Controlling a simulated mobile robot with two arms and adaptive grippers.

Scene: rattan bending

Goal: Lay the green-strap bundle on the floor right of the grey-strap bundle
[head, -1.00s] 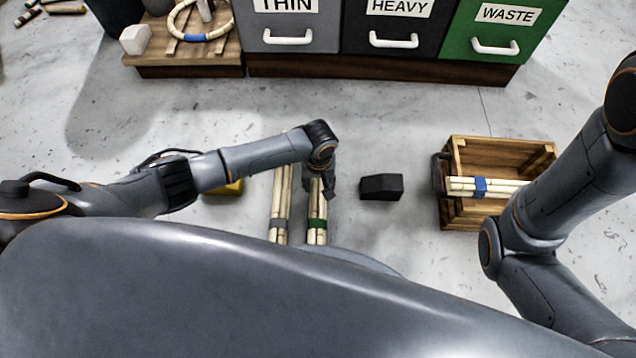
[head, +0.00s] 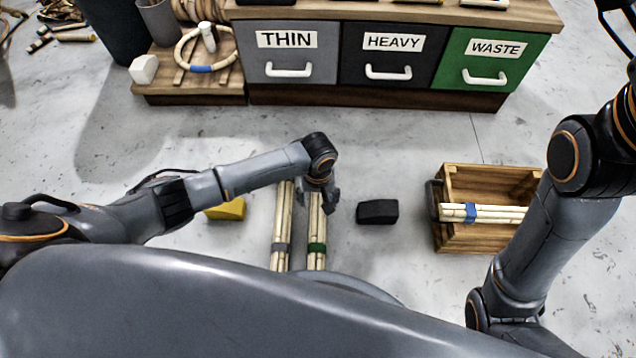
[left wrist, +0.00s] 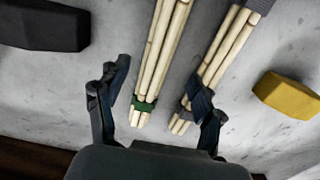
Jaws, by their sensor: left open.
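The green-strap bundle (head: 316,249) of pale rods lies on the floor just right of the grey-strap bundle (head: 281,248), roughly parallel with a narrow gap between them. In the left wrist view the green-strap bundle (left wrist: 162,58) and the grey-strap bundle (left wrist: 222,62) both show, apart from each other. My left gripper (head: 323,200) is over the far end of the green-strap bundle. In the left wrist view its fingers (left wrist: 155,95) are spread wide, with the green-strap bundle between them and nothing gripped. The right gripper is not visible; only my right arm shows.
A black block (head: 377,212) lies right of the bundles, and a yellow block (head: 227,209) lies left. A wooden crate (head: 487,237) at right holds a blue-strap bundle (head: 480,213). Labelled drawers (head: 390,62) stand at the back.

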